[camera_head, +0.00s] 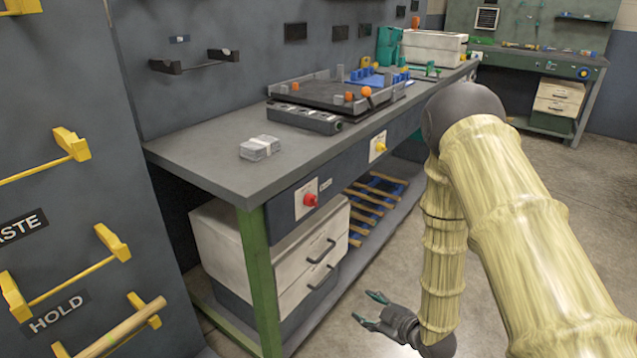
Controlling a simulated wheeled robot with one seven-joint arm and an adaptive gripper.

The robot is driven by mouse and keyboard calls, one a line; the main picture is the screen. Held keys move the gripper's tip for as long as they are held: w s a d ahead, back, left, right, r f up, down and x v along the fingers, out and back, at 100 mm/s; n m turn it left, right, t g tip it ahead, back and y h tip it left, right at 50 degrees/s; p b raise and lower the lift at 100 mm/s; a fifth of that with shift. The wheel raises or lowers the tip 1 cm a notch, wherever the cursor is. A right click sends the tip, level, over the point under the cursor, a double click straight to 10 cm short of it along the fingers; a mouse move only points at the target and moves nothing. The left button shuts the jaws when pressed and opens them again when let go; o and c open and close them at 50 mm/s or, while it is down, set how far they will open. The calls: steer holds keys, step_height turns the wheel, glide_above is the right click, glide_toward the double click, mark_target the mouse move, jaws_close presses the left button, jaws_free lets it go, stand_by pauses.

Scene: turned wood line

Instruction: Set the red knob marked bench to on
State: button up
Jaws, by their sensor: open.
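A red knob (310,200) sits on a pale plate (301,207) on the front apron of the near workbench, close to its left end. A small label (326,184) is beside the plate; its writing and the plate's marks are too small to read. My gripper (369,308) is open and empty, low in front of the bench, below and to the right of the red knob and well apart from it. A yellow knob (381,147) on another pale plate is farther right on the same apron.
The bench top (205,150) holds a grey block (260,147) and a dark tray with orange and blue pieces. White drawers (300,262) and a shelf of wooden rods (378,195) are below. A green leg (258,285) stands left. The floor at right is open.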

mark_target(317, 203)
steer(key=w+a+r+n+y+p, duration=0.2)
steer(key=w+r+n, duration=0.1)
steer(key=r, duration=0.5)
steer(key=w+a+r+n+y+p, duration=0.2)
steer(key=r+n+y+p, duration=0.1)
steer(key=r, duration=0.6)
steer(key=w+a+r+n+y+p, duration=0.1)
steer(key=w+r+n+y+p, duration=0.2)
steer(key=r, duration=0.5)
steer(key=shift+n+h, duration=0.3)
steer(key=shift+h, duration=0.1)
steer(key=x, duration=1.1)
steer(key=shift+s+a+r, duration=0.1)
steer(key=shift+s+r, duration=0.2)
steer(key=c, duration=1)
